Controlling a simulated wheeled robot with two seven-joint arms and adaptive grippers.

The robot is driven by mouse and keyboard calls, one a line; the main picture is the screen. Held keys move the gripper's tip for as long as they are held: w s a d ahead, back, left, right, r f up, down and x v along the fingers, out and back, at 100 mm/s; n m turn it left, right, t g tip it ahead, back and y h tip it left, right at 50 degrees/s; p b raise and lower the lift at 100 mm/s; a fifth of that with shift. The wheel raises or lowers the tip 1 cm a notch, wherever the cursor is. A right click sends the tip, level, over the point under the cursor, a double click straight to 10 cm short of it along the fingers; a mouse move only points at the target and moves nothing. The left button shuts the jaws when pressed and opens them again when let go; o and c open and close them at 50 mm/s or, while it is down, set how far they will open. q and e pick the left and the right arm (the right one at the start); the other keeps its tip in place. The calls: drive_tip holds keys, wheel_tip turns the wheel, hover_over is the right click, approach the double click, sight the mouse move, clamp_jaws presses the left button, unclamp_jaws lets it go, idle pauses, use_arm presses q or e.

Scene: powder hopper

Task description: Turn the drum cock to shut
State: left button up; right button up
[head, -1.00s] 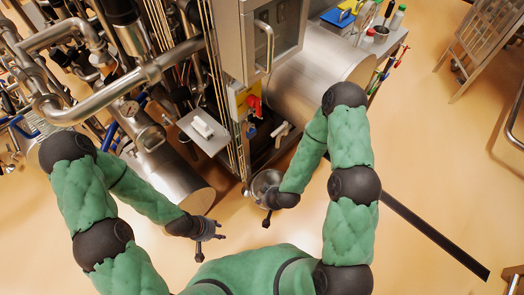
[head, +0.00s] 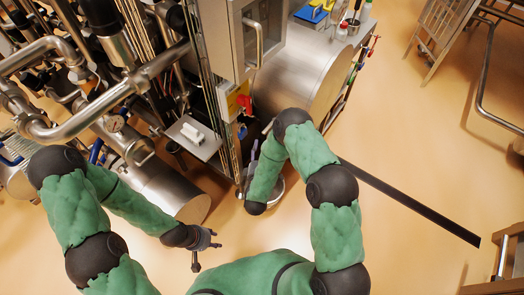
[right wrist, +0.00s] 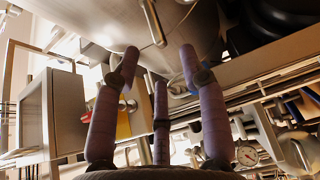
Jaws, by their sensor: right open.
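The steel drum (head: 310,75) lies on its side right of the cabinet. In the right wrist view its rounded metal surface (right wrist: 95,20) fills the top, and a pale bar-like handle (right wrist: 153,22), which looks like the drum cock's lever, hangs down from it. My right gripper (right wrist: 160,65) is open and empty below the drum, its fingers pointing up on either side of the lever's line, apart from it. In the head view my right forearm hides the cock and most of that gripper. My left gripper (head: 207,243) is open and empty above the floor.
A round metal bowl (head: 277,187) is partly hidden behind my right forearm. A yellow panel with a red switch (head: 242,101) is on the cabinet (head: 262,35). A small shelf with a white block (head: 193,135) and a horizontal steel cylinder (head: 165,187) are to the left.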

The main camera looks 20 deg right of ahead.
sight(264, 135)
drive_tip(key=shift+b+x, duration=1)
drive_tip(key=shift+x, duration=2.95)
